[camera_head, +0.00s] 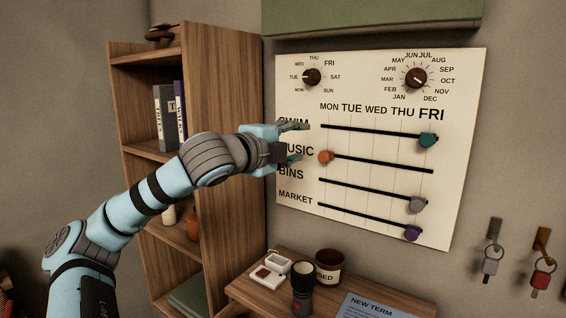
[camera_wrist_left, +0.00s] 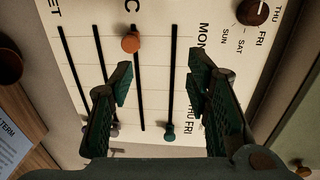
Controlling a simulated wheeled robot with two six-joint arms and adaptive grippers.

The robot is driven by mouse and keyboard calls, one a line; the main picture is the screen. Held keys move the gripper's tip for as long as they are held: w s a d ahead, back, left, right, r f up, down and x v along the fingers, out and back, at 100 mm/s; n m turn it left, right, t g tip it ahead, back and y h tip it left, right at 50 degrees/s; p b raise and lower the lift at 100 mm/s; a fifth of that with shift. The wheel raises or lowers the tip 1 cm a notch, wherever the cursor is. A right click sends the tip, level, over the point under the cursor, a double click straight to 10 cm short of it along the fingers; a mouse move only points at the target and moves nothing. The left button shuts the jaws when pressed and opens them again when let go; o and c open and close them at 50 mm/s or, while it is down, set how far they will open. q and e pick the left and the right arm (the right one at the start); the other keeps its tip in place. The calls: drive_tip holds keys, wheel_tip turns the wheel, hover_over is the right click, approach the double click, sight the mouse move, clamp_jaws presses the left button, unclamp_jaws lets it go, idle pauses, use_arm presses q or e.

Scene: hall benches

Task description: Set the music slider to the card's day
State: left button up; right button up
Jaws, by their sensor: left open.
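The wall board (camera_head: 380,110) carries several horizontal slider slots under MON to FRI. The orange MUSIC knob (camera_head: 325,157) is at the left, MON end of its slot; the orange knob also shows in the left wrist view (camera_wrist_left: 131,42). My left gripper (camera_head: 301,142) is open and empty, just left of the knob, over the row labels; in the left wrist view its fingers (camera_wrist_left: 160,82) are spread apart with the knob beyond them. A blue card (camera_head: 372,306) headed NEW TERM lies on the low shelf; its lower text is cut off. My right gripper is out of view.
The teal SWIM knob (camera_head: 428,139), grey BINS knob (camera_head: 417,204) and purple MARKET knob (camera_head: 411,233) are at the right ends of their slots. Two dials top the board. A jar (camera_head: 329,268) and torch (camera_head: 303,288) stand below. A wooden bookcase (camera_head: 235,160) is left.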

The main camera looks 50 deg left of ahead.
use_arm(q)
drive_tip(key=b+v, duration=0.1)
drive_tip(key=v, duration=0.1)
drive_tip(key=b+v, duration=0.1)
drive_tip(key=shift+s+f+b, duration=0.25)
drive_tip(key=shift+s+b, duration=0.1)
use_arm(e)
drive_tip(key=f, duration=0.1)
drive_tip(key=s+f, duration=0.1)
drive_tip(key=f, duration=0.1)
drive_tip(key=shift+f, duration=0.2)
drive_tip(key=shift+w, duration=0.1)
